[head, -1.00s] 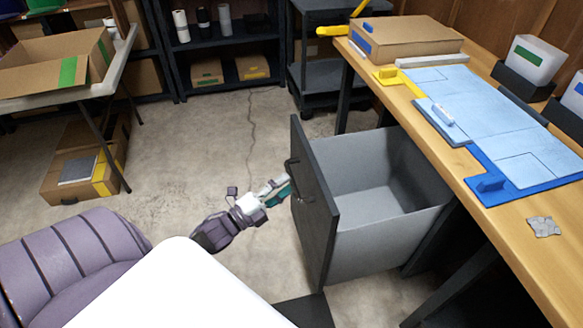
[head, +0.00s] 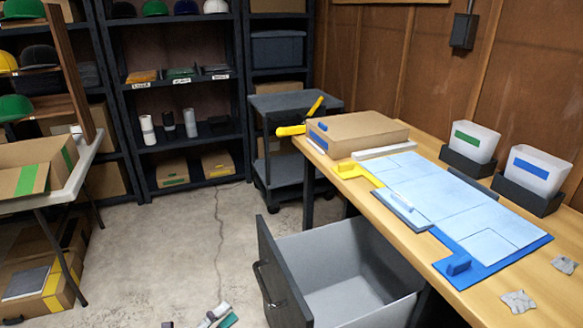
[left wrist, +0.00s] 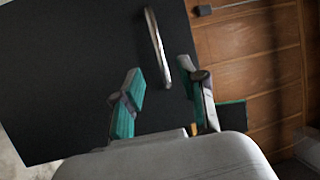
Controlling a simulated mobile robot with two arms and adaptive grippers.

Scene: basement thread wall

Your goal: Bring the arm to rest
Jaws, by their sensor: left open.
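My left gripper (head: 221,319) shows only in part at the bottom edge of the head view, left of the open drawer (head: 283,305). In the left wrist view its two teal-padded fingers (left wrist: 160,95) are spread apart with nothing between them. The dark drawer front (left wrist: 70,70) and its metal handle (left wrist: 157,45) lie beyond the fingertips, and the handle does not appear to be gripped. The drawer's grey inside looks empty. My left arm is mostly out of the head view. My right gripper is not in view.
The wooden workbench (head: 465,300) on the right holds a cardboard box (head: 357,132), a blue mat with pale panels (head: 440,200) and two white bins (head: 472,142). A dark cart (head: 285,150) and shelves stand behind. Bare concrete floor (head: 160,260) is clear left of the drawer.

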